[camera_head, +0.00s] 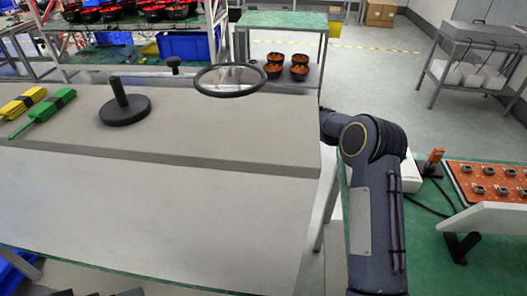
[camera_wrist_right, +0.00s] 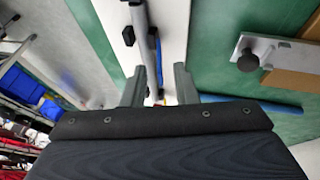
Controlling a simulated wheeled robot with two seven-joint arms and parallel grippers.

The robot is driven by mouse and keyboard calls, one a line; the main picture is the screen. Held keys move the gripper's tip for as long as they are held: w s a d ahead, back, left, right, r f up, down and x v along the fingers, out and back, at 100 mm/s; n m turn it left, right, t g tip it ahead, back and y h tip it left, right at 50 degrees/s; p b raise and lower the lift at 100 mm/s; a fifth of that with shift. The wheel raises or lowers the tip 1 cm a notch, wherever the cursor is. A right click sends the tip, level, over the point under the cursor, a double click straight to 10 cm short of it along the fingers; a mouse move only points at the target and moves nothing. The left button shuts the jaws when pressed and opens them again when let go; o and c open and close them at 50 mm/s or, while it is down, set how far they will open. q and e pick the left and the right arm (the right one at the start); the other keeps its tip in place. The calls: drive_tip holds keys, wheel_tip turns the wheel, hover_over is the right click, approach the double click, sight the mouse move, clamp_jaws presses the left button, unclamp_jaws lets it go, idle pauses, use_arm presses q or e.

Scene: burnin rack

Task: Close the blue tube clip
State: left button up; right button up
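In the right wrist view, my right gripper (camera_wrist_right: 160,82) is open, its two grey fingers apart with nothing gripped between them. Ahead of the fingers is a white panel (camera_wrist_right: 172,30) with a grey metal bar (camera_wrist_right: 145,45) bearing a black knob (camera_wrist_right: 128,36). A narrow blue piece (camera_wrist_right: 158,55) runs beside the bar; it may be part of the blue tube or its clip. A blue tube end (camera_wrist_right: 255,104) lies right of the fingers over green surface. I cannot tell whether the clip is open. The right gripper is hidden in the head view; my left gripper is not seen.
A grey-topped bench (camera_head: 220,135) carries a black stand (camera_head: 122,108), a black ring (camera_head: 229,80) and yellow (camera_head: 22,102) and green (camera_head: 42,112) bundles. An orange board (camera_head: 490,180) lies at right. A metal bracket (camera_wrist_right: 285,52) with a black knob is right of the white panel.

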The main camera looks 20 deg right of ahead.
drive_tip(key=shift+x, duration=1.4)
clamp_jaws()
drive_tip(key=shift+r, duration=0.1)
drive_tip(key=shift+w+r+g+y+p, duration=0.15)
drive_tip(key=shift+w+g+y+p, duration=0.2)
drive_tip(key=shift+p, duration=0.5)
drive_tip(key=shift+w+d+m+g+y+p, duration=0.15)
drive_tip(key=shift+m+g+y+p, duration=0.15)
drive_tip(key=shift+g+p, duration=0.5)
unclamp_jaws()
